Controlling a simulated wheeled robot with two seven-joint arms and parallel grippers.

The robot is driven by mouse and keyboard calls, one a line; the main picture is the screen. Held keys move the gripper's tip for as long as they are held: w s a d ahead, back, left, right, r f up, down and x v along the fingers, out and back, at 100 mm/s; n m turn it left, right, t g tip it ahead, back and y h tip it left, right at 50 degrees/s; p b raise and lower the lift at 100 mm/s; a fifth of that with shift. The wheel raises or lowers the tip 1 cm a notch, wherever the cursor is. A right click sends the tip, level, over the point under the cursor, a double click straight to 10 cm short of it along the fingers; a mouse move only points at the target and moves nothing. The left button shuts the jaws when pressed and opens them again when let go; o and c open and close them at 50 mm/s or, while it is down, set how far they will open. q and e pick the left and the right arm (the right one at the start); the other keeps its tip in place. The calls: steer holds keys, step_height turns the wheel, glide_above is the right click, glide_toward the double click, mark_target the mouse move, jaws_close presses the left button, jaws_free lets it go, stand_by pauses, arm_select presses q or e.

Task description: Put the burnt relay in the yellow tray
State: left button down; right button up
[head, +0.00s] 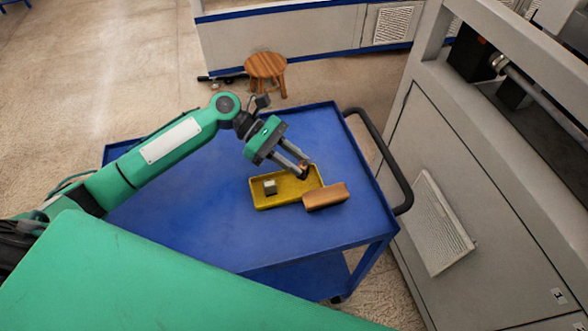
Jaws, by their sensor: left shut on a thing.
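My left gripper (302,170) reaches in from the left and points down over the far right part of the yellow tray (285,203). It is shut on a small brown, dark-marked thing, likely the burnt relay (304,168), mostly hidden by the fingers. I cannot tell whether this thing touches the tray. The shallow tray lies on the blue cart top (210,235). A small pale grey block (270,187) sits in the tray's left part. My right gripper is not in view.
An orange-brown block (325,196) lies at the tray's front right edge, overlapping it in this view. The cart has a raised rim and a black handle (401,165) on the right. A grey machine (440,150) stands beyond it. A wooden stool (266,68) stands behind the cart.

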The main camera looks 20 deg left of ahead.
arm_select(q)
step_height(320, 180, down, 4)
steer(key=shift+r, duration=0.15)
steer(key=c, duration=1.5)
jaws_free()
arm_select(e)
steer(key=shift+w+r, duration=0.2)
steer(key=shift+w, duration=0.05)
